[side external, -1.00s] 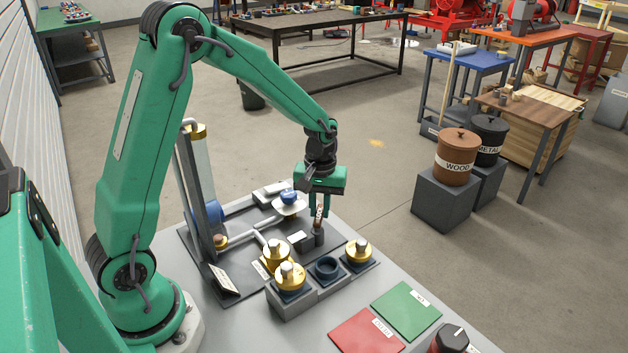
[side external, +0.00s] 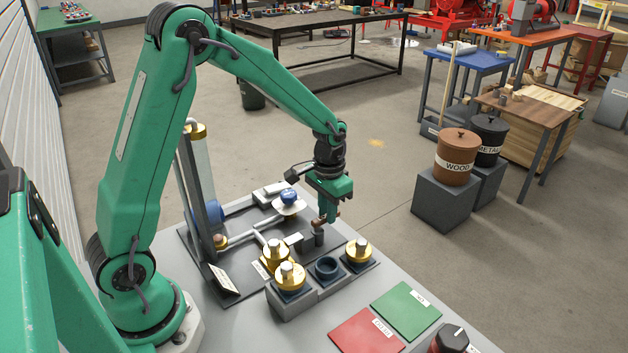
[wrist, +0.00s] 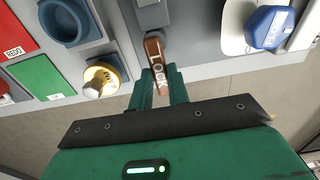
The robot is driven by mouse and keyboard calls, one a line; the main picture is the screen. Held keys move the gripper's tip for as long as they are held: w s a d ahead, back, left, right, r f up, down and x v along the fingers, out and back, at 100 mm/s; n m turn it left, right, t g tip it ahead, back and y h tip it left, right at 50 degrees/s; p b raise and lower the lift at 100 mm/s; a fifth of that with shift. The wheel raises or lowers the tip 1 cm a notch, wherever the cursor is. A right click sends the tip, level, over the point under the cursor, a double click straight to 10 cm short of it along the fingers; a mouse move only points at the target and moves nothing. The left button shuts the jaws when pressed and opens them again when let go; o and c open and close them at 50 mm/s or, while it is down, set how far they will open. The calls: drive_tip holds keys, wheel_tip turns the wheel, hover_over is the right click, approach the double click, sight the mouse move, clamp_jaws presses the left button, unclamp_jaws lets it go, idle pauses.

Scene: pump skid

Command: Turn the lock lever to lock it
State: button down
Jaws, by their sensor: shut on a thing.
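The brown lock lever (wrist: 155,50), with LOCK in white letters, points from its dark post toward my gripper in the wrist view. My gripper (wrist: 160,72) is shut on the lever, one green finger on each side. In the side view my gripper (side external: 331,214) hangs over the near right part of the skid plate, above the dark post (side external: 319,238). Only a small brown part of the lever shows there; the fingers hide the rest.
A blue knob (side external: 289,195) on a white round base stands behind left of the lever. Brass-topped parts (side external: 358,251) and an empty dark blue socket (side external: 326,267) stand close in front. Green (side external: 406,311) and red (side external: 366,332) mats lie nearer the front.

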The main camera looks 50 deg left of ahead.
idle(0.4)
drive_tip(key=c, duration=1.3)
unclamp_jaws()
drive_tip(key=shift+c, duration=0.2)
drive_tip(key=shift+r, duration=3.95)
